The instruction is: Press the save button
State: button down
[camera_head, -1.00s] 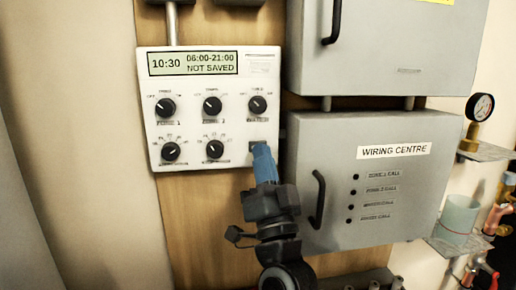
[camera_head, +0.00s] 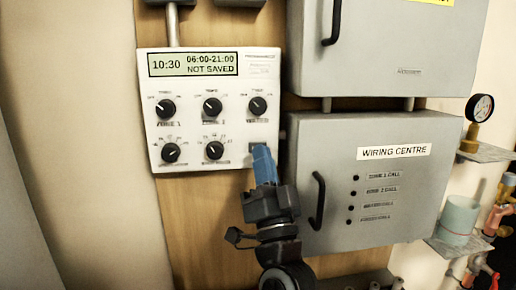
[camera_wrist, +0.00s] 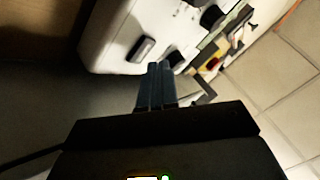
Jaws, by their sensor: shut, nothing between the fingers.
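The white controller (camera_head: 190,122) hangs on a wooden board; its display (camera_head: 193,64) reads 10:30, 06:00-21:00, NOT SAVED. A small dark button (camera_head: 254,145) sits at its lower right corner, mostly hidden behind my fingertips in the head view; its label is not readable. In the wrist view the dark rectangular button (camera_wrist: 142,49) shows just beyond and left of the fingertips. My gripper (camera_head: 261,151) has blue fingers closed together, pointing up at the button area. The shut fingers also show in the wrist view (camera_wrist: 160,70). I cannot tell whether they touch the button.
Several black knobs (camera_head: 212,107) fill the controller's face. A grey wiring centre box (camera_head: 400,200) with a black handle (camera_head: 318,200) stands close to the right of my gripper. A pressure gauge (camera_head: 482,107) and pipes are at the far right. Bare wood lies below the controller.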

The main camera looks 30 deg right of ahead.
jog(key=shift+w, duration=0.1)
dwell(0.7)
jog(key=shift+w+d, duration=0.15)
jog(key=shift+w, duration=0.15)
jog(key=shift+w+d+b, duration=0.1)
jog(key=shift+w+b, duration=0.2)
jog(key=shift+w, duration=0.05)
dwell(0.7)
jog(key=shift+s, duration=0.15)
jog(key=shift+s+a+p, duration=0.2)
jog(key=shift+s+p, duration=0.2)
jog(key=shift+s, duration=0.2)
jog(key=shift+s, duration=0.15)
jog(key=s, duration=0.1)
jog(key=s+a+p, duration=0.1)
jog(key=s, duration=0.1)
jog(key=s+p, duration=0.1)
jog(key=shift+s+a, duration=0.25)
jog(key=shift+a, duration=0.05)
dwell(0.8)
